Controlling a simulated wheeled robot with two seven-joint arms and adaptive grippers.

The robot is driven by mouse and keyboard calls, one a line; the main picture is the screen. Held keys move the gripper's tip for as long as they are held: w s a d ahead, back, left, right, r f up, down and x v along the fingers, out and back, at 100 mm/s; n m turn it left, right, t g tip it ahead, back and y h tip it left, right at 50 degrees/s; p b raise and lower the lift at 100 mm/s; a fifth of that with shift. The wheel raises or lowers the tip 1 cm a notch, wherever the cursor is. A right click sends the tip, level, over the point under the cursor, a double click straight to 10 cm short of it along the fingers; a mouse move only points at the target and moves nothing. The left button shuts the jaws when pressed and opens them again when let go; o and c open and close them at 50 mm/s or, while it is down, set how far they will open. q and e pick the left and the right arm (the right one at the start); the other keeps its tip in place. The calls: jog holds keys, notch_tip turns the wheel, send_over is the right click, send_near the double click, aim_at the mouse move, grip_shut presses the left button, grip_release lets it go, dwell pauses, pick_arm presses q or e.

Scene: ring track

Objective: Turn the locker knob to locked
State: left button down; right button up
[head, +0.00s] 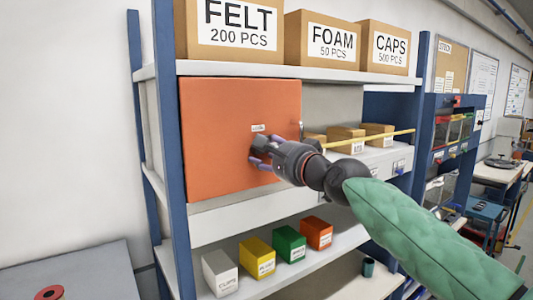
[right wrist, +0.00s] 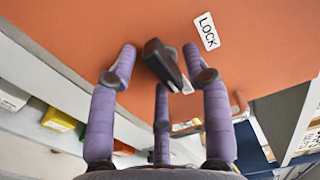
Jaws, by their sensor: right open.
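The orange locker (head: 230,115) stands on a white shelf in the head view. Its dark knob (right wrist: 166,64) shows in the right wrist view as a bar slanting from upper left to lower right. A LOCK label (right wrist: 207,31) lies on the orange face up and right of it; another label below it is partly hidden. My right gripper (head: 258,154) is in front of the locker face. Its purple fingers are open around the knob, seen in the right wrist view (right wrist: 160,56); I cannot tell whether they touch it. My left gripper is out of view.
A small handle (head: 301,129) is at the locker's right edge. Cartons, including a FELT box (head: 238,30), stand on the shelf above. Several small coloured boxes, one yellow (head: 257,258), stand on the shelf below. A grey surface (head: 90,275) is at lower left.

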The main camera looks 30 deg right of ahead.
grip_shut()
jog(key=shift+n, duration=0.3)
jog(key=n+b, duration=0.6)
jog(key=n, duration=0.7)
jog(key=shift+d, duration=0.2)
jog(key=shift+r+n+b, duration=0.1)
jog(key=shift+n+b, duration=0.65)
jog(key=shift+n, duration=1.45)
